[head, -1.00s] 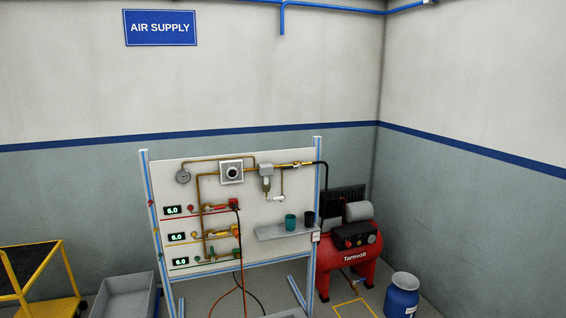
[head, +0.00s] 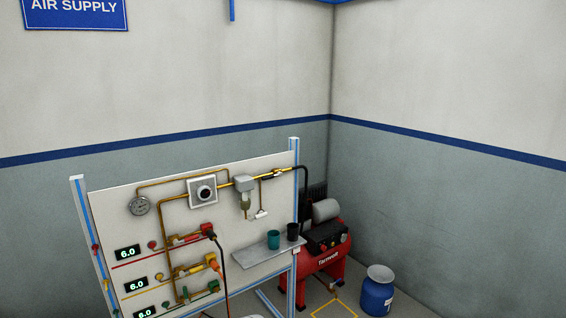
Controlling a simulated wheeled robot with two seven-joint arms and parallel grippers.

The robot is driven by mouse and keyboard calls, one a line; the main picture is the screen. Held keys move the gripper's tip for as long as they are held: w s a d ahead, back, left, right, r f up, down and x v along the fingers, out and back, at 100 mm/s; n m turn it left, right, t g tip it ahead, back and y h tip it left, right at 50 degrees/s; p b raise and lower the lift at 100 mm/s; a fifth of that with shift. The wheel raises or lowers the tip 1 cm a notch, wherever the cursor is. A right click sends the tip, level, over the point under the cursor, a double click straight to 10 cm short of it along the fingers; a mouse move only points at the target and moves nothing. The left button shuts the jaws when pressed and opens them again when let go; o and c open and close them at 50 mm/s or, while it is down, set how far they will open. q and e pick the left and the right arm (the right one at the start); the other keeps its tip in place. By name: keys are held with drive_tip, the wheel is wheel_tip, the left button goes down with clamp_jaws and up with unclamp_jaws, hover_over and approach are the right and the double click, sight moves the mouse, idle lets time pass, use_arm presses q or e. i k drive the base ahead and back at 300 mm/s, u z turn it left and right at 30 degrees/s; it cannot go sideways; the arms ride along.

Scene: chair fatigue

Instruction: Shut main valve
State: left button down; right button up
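The air panel (head: 108,218) stands ahead at the lower left, with brass pipes across it. A square white plate with a round black knob (head: 203,193) sits in the upper pipe. To its right is a grey filter unit (head: 244,184), then a small fitting with a dark part (head: 277,174) near the black hose. I cannot tell for certain which of these is the main valve. A round gauge (head: 139,205) is at upper left. Neither gripper is in view.
A small shelf (head: 262,254) on the panel carries a teal cup (head: 273,240) and a black cup (head: 293,232). A red compressor (head: 325,264) stands behind the panel's right side. A blue drum (head: 377,293) stands on the floor at right. Hoses hang in front of the panel.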

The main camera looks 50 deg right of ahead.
sight(271, 177)
drive_tip(key=z, duration=0.85)
drive_tip(key=i, duration=1.3)
drive_tip(key=z, duration=1.65)
drive_tip(key=i, duration=0.3)
drive_tip(key=z, duration=0.25)
